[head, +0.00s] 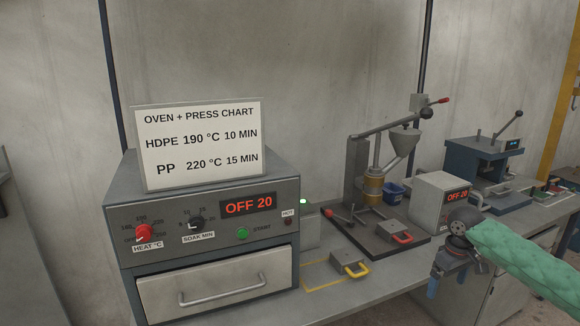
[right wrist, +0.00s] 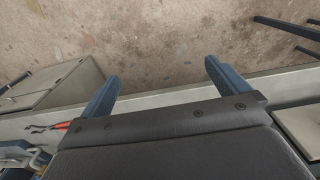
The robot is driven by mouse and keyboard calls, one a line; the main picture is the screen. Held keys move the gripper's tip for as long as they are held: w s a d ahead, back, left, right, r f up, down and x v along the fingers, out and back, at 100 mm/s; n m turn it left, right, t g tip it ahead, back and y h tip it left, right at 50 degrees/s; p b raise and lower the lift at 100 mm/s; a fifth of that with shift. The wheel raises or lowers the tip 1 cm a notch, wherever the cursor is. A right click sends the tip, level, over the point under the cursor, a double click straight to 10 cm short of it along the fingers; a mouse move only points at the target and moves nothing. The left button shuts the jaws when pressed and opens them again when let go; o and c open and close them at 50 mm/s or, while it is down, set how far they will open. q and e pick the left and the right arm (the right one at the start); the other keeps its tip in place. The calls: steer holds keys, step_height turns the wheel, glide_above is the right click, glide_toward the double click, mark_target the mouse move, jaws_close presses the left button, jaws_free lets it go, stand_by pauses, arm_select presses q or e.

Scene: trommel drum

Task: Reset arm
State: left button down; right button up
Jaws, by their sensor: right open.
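My right gripper (head: 447,280) hangs at the end of the green-sleeved right arm, at the front right of the bench in the head view. Its two blue fingers point down. In the right wrist view the fingers of the right gripper (right wrist: 161,74) are spread wide, with nothing between them. Bare floor and a bench edge show beyond them. It appears to touch nothing. My left arm and gripper are not in view.
A grey oven (head: 210,235) with a chart sign (head: 200,140) stands at the left on the bench. A yellow-handled block (head: 349,264), a red-handled block (head: 398,234), a hopper press (head: 357,170), a control box (head: 440,200) and a blue press (head: 482,160) stand further right.

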steer(key=s+a+f+y, duration=0.1)
steer(key=s+a+f, duration=0.2)
steer(key=a+f, duration=0.55)
steer(key=s+a+f+t, duration=0.1)
steer(key=s+a+f, duration=0.25)
steer(key=f, duration=0.95)
steer(key=s+a+f+y, duration=0.1)
steer(key=s+a+f, duration=0.2)
steer(key=a+f, duration=0.5)
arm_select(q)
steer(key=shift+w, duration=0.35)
arm_select(e)
steer(key=s+a+f+m, duration=0.1)
steer(key=s+a+f, duration=0.2)
steer(key=s+f, duration=0.9)
steer(key=s+a+f+m+h, duration=0.1)
steer(key=s+a+f, duration=0.2)
steer(key=s+f, duration=0.9)
steer(key=s, duration=0.7)
steer(key=shift+a+f+m, duration=0.2)
steer(key=shift+f+m, duration=0.05)
steer(key=shift+m, duration=0.05)
